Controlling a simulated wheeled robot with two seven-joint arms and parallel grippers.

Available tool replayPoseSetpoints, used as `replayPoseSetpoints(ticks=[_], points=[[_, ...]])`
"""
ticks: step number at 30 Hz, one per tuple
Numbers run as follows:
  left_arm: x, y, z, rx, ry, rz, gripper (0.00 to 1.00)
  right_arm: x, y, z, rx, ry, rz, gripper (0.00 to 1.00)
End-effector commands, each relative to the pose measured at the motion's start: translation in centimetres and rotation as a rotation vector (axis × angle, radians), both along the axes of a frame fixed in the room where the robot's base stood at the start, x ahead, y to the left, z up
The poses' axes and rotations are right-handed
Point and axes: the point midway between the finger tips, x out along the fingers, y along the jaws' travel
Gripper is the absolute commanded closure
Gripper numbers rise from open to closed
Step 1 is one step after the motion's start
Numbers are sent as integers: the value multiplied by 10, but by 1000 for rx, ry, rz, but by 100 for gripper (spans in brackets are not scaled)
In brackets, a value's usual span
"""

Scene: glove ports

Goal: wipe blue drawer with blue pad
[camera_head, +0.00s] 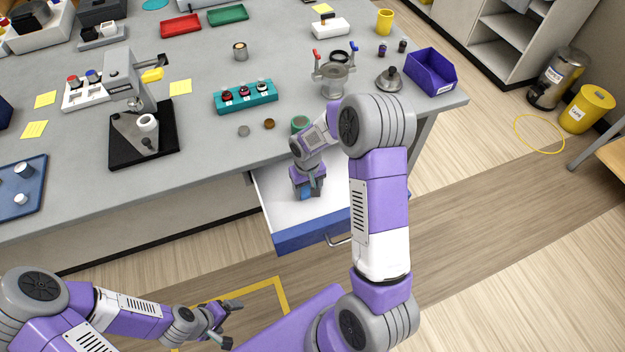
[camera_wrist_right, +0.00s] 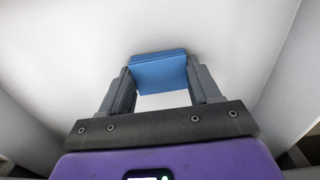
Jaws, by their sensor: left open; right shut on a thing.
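The blue drawer (camera_head: 314,233) is pulled out from under the grey table, with a blue front, a metal handle and a white inside. My right gripper (camera_head: 308,194) reaches down into the drawer. In the right wrist view my right gripper (camera_wrist_right: 162,90) is shut on the blue pad (camera_wrist_right: 158,72), held between its two fingers over the white drawer floor (camera_wrist_right: 210,30). Whether the pad touches the floor is hard to tell. In the head view the pad is mostly hidden by the gripper. My left gripper (camera_head: 228,322) is open and empty, low at the lower left, away from the drawer.
The grey table (camera_head: 205,140) above the drawer holds a teal rack (camera_head: 245,97), a black-based stand (camera_head: 145,135), a purple bin (camera_head: 430,72) and small discs near its front edge. Drawer walls stand close on both sides of my right gripper. The floor in front is clear.

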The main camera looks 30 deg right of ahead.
Motion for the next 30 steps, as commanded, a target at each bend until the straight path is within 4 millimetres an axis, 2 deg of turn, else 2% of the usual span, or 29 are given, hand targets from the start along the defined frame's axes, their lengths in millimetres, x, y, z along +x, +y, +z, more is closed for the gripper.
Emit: replayPoseSetpoints(ticks=[5,11,25,28,30], points=[[-1,0,-4,0,2,-1,13,-1,17,-6,2,5,0,71],[-1,0,-6,0,2,-1,13,-1,33,-3,1,3,-4,71],[-1,0,-2,0,2,-1,13,2,-2,-4,1,3,9,71],[-1,0,8,0,2,-1,13,3,0,18,1,-3,13,71],[-1,0,13,0,1,0,13,2,0,24,0,2,13,71]])
